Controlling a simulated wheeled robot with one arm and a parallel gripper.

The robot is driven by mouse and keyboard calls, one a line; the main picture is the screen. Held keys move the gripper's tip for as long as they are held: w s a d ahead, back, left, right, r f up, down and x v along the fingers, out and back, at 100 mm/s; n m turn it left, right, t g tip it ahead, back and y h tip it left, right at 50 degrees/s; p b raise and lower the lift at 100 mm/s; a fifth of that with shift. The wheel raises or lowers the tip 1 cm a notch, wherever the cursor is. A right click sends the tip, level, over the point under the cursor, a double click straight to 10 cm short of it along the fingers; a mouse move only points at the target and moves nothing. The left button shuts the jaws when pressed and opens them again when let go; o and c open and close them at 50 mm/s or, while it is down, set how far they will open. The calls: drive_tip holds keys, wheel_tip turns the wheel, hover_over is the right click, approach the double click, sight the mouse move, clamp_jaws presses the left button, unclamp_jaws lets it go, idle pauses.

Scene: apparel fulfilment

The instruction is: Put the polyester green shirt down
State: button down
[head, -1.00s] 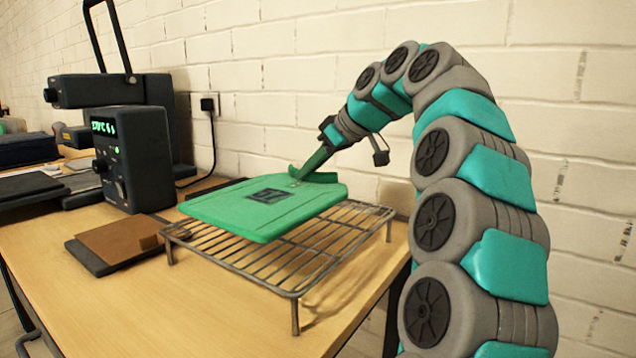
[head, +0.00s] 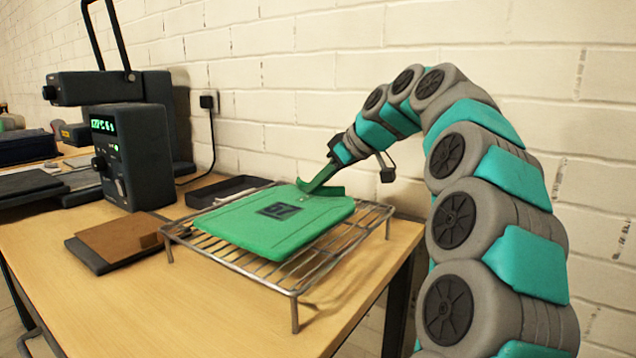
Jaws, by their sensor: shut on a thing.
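The green shirt (head: 265,238) is a flat, folded panel with a dark square print on its upper face. It lies over the wire rack (head: 294,290), low against the bars or resting on them; I cannot tell whether all of it touches. My gripper (head: 322,182) is shut on the shirt's far edge, where the cloth is pinched up beside a curled flap. The fingertips are partly hidden by the cloth. The rack stands on its legs on the wooden table.
A dark control box (head: 135,158) with a green display stands left of the rack, by a heat press (head: 108,92). A brown pad on a dark plate (head: 118,245) lies front left. A dark tray (head: 228,190) sits behind the rack. The front table is clear.

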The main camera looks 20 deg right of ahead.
drive_tip(key=shift+f, duration=0.1)
drive_tip(key=c, duration=1.3)
unclamp_jaws()
drive_tip(key=shift+f, duration=0.1)
drive_tip(key=o, duration=0.5)
drive_tip(key=shift+c, duration=0.2)
drive_tip(key=shift+r, duration=0.3)
drive_tip(key=v, duration=0.8)
drive_tip(key=shift+s+d+r, duration=0.2)
drive_tip(key=shift+d+r, duration=0.05)
drive_tip(key=shift+d, duration=0.05)
drive_tip(key=shift+p+v, duration=0.3)
drive_tip(key=shift+v, duration=1.25)
drive_tip(key=shift+a, duration=0.1)
